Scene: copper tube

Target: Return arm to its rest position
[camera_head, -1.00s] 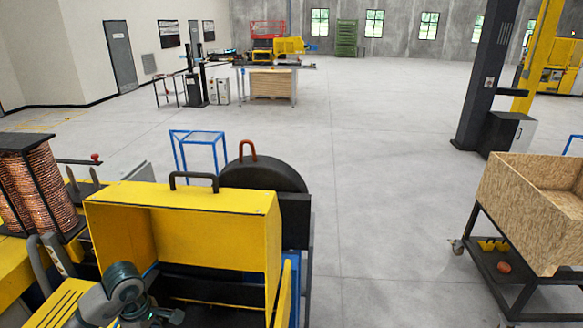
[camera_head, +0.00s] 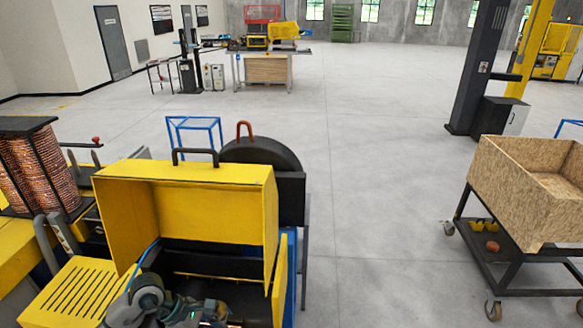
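My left arm (camera_head: 148,292) reaches in from the bottom edge, in front of the open yellow machine housing (camera_head: 205,205). My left gripper (camera_head: 208,312) is at the housing's opening, low in the picture. Its fingers are small and partly cut off by the bottom edge, so I cannot tell whether they are open or shut. A small copper-coloured patch shows by it, too small to identify. My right arm and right gripper are not in view.
A copper coil spool (camera_head: 35,165) stands left of the housing. A dark round drum (camera_head: 262,155) with a red-brown handle is behind it. A wooden crate (camera_head: 515,205) sits on a wheeled black cart at right. The floor (camera_head: 380,200) between is clear.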

